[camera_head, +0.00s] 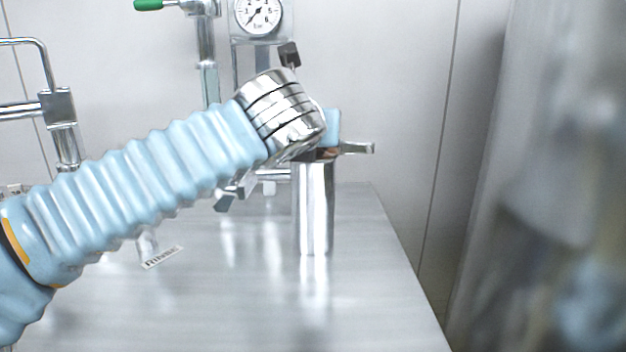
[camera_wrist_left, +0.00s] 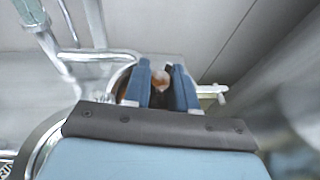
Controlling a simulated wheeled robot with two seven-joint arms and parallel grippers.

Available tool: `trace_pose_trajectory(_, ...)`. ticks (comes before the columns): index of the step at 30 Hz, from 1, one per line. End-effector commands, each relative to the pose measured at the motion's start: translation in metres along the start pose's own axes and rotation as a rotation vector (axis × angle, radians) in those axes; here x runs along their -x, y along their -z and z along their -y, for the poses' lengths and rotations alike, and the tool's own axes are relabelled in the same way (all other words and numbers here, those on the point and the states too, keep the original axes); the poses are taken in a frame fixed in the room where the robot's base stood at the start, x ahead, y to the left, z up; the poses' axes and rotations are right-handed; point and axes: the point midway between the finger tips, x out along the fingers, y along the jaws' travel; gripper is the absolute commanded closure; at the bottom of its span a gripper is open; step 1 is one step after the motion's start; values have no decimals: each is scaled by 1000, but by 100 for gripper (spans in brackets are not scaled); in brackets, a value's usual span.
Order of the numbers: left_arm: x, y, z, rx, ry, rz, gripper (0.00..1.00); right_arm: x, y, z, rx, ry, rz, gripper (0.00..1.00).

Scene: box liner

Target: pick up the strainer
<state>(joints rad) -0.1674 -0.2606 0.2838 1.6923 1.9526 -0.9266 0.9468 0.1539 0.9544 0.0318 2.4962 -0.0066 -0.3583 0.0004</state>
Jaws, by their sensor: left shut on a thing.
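An upright shiny metal cylinder (camera_head: 313,215) stands on the metal table, with a short metal handle (camera_head: 357,148) sticking out to the right near its top. My left gripper (camera_head: 327,143) points down at the cylinder's mouth; one blue finger shows, the other is hidden by my wrist. In the left wrist view, the two blue fingers of my left gripper (camera_wrist_left: 161,75) are shut on a small brownish thing, which seems to be the strainer (camera_wrist_left: 160,80). Most of it is hidden, and I cannot tell whether it is seated in the cylinder. My right gripper is not in view.
A pressure gauge (camera_head: 257,15) and a pipe with a green-handled valve (camera_head: 148,4) stand behind. More piping (camera_head: 62,115) is at the left. The front right of the table (camera_head: 370,300) is clear.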

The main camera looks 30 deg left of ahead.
Motion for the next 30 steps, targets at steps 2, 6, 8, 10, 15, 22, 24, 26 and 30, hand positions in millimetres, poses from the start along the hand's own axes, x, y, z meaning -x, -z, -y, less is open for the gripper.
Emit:
trace_pose_trajectory(2,1,-1,0,1,1,3,100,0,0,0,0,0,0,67)
trace_pose_trajectory(6,1,-2,0,1,1,3,100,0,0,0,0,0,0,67)
trace_pose_trajectory(8,1,-4,0,1,1,3,100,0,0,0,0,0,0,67)
trace_pose_trajectory(10,2,-7,0,1,1,4,100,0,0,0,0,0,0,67)
trace_pose_trajectory(15,8,-26,0,4,1,4,100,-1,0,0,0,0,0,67)
trace_pose_trajectory(22,21,-70,1,5,3,5,100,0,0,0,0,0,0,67)
trace_pose_trajectory(24,26,-83,1,4,4,4,100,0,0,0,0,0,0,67)
trace_pose_trajectory(26,29,-94,1,4,3,4,100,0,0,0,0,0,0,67)
trace_pose_trajectory(30,36,-116,1,3,4,5,100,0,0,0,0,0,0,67)
